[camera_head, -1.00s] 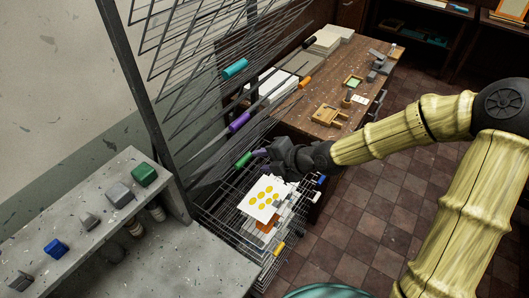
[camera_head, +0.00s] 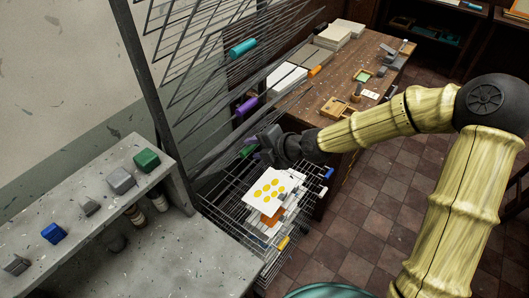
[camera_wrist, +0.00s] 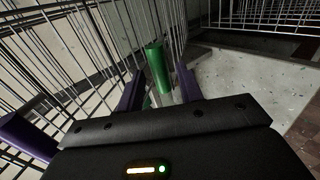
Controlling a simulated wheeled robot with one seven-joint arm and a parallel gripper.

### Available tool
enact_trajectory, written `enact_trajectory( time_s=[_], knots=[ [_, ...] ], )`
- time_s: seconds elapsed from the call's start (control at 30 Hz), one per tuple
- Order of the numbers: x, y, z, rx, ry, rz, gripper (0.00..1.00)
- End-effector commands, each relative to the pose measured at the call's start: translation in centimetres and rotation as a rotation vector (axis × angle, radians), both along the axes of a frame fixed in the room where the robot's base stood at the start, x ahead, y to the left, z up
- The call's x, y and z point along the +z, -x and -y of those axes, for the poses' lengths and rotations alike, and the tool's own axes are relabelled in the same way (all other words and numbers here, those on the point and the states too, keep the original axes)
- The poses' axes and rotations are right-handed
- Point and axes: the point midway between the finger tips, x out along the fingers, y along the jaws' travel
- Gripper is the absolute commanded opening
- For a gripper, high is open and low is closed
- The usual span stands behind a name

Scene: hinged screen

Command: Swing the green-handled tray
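The green handle (camera_head: 247,151) is a short cylinder on the edge of the wire racks in the head view, partly hidden by my gripper. It shows upright in the wrist view (camera_wrist: 156,68). My gripper (camera_head: 257,157) is close on its right side. In the wrist view its two purple fingers (camera_wrist: 159,85) are apart, with the handle between or just beyond their tips and a gap on both sides. Which wire tray carries the handle is hard to tell among the overlapping wires.
Raised wire racks with purple (camera_head: 247,107) and teal (camera_head: 243,47) handles are above. A lower wire tray (camera_head: 238,229) holds a sheet with yellow dots (camera_head: 269,190). A concrete bench (camera_head: 185,255) with small blocks stands left, a wooden table (camera_head: 335,90) behind. Tiled floor is clear at right.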

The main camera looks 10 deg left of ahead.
Motion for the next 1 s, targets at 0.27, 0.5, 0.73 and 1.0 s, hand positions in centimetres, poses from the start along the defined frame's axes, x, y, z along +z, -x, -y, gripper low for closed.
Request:
enact_trajectory(
  time_s=[0.27,0.5,0.73,1.0],
  knots=[
    [-1.1,-0.7,-1.6,-0.001,0.001,0.000,0.19],
    [-1.2,-0.6,-1.5,-0.001,0.000,0.001,0.00],
    [-2.7,-0.2,-0.3,0.000,0.002,0.001,0.00],
    [-4.5,0.5,1.2,0.000,0.002,-0.001,0.00]
  ],
)
